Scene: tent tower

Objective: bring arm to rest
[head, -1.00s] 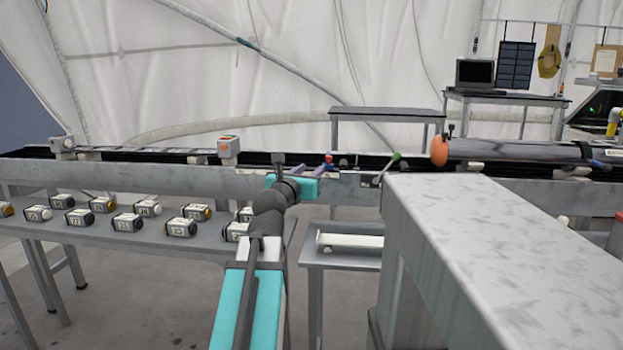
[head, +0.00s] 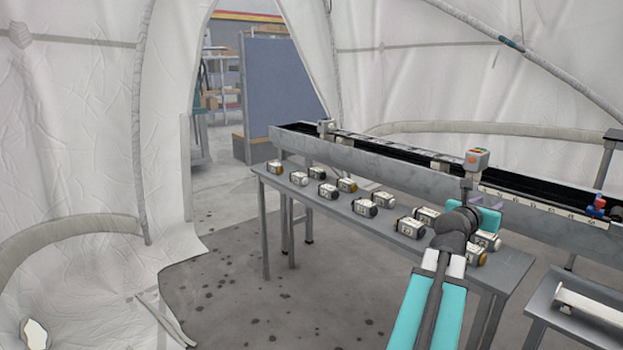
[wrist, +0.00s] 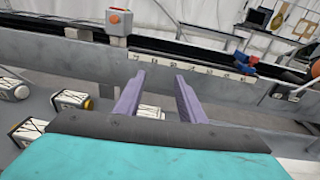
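My arm reaches forward from the bottom right of the head view, with a teal link and a dark wrist. My gripper (wrist: 160,92) shows in the wrist view as two purple fingers standing apart, with nothing between them but background. In the head view the gripper (head: 485,203) is partly hidden behind my wrist. It is in front of the grey conveyor rail, above the right part of the low table.
A small side table (head: 570,318) is at right. Open floor (head: 230,290) lies at left.

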